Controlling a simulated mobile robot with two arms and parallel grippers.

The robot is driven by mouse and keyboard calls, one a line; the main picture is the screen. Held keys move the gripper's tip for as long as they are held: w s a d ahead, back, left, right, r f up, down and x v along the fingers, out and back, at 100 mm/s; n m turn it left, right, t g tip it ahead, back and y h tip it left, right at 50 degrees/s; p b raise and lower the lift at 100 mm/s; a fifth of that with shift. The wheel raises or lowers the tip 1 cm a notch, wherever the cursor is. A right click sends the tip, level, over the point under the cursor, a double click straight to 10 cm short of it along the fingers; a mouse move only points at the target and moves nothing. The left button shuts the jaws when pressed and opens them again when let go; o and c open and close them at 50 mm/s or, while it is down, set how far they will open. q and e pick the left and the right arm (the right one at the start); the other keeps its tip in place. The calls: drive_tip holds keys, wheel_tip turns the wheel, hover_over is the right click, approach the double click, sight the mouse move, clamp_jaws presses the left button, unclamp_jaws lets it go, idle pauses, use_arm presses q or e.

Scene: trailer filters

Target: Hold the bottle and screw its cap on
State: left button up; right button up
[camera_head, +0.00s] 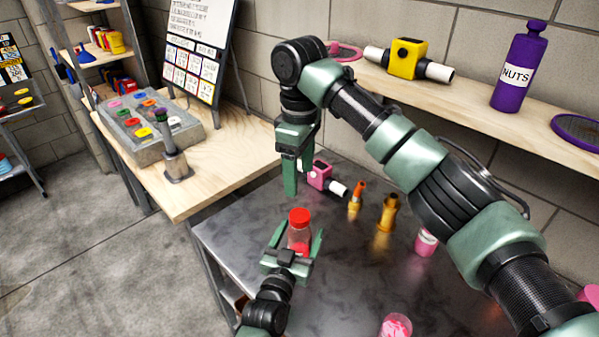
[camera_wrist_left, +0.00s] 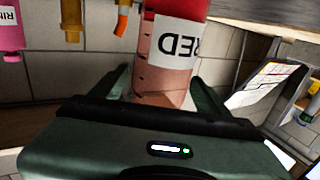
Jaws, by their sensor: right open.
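The clear bottle (camera_head: 298,238) with red contents stands on the dark metal table. A red cap (camera_head: 299,215) sits on its top; I cannot tell how tightly. In the left wrist view the bottle (camera_wrist_left: 165,70) carries a white label with upturned letters. My left gripper (camera_head: 297,240) has a finger on each side of the bottle, and a gap shows beside it, so it looks open around the bottle. The bottle's base is hidden behind the gripper. My right gripper (camera_head: 299,172) points down, open and empty, above and behind the cap.
On the table to the right stand a pink fitting (camera_head: 322,176), an orange nozzle (camera_head: 356,198), a brass piece (camera_head: 388,212), a pink jar (camera_head: 426,242) and a cup (camera_head: 396,325). A wooden shelf (camera_head: 470,115) runs behind. A wooden bench (camera_head: 215,165) stands at left.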

sight(296, 245)
use_arm(q)
drive_tip(key=shift+s, duration=0.1)
drive_tip(key=b+v, duration=0.1)
drive_tip(key=v, duration=0.6)
drive_tip(key=shift+s+a, duration=0.1)
drive_tip(key=shift+s, duration=0.15)
drive_tip(key=shift+s, duration=0.1)
idle(0.3)
